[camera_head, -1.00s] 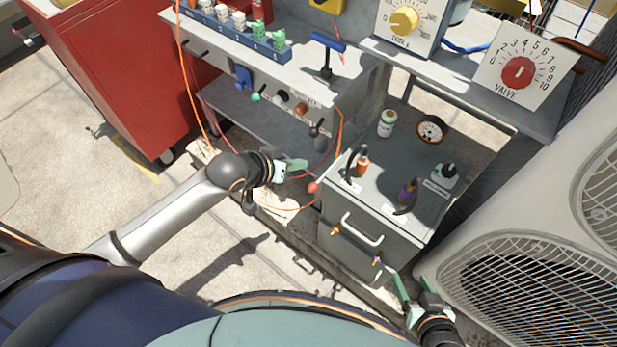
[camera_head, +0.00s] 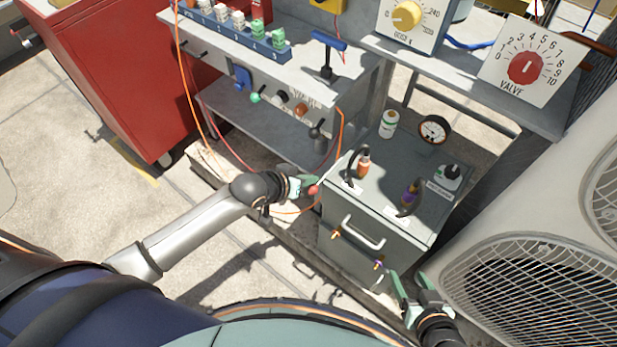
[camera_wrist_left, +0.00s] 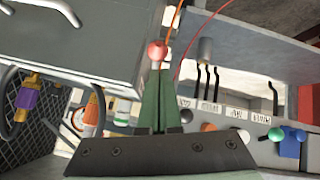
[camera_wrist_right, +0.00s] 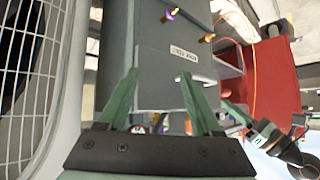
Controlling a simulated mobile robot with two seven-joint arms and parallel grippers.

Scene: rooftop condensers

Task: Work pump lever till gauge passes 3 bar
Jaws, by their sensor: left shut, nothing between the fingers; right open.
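A red ball knob (camera_head: 313,190), apparently the pump lever's end, is at the left side of a grey cabinet (camera_head: 350,258); the rest of the lever is hard to make out. A round white-faced gauge (camera_head: 433,129) stands at the back of the cabinet top; its reading is too small to tell. My left gripper (camera_head: 308,184) is shut and empty beside the knob. In the left wrist view the knob (camera_wrist_left: 157,50) is just past the fingertips (camera_wrist_left: 157,72); contact is unclear. My right gripper (camera_head: 412,277) is open and empty low before the cabinet's right front.
On the cabinet top are a white canister (camera_head: 389,123), an orange fitting (camera_head: 363,163) and a purple fitting (camera_head: 410,193). A grey bench (camera_head: 300,80) with levers is behind left. A condenser unit (camera_head: 530,270) stands close right. Orange cables hang near my left gripper.

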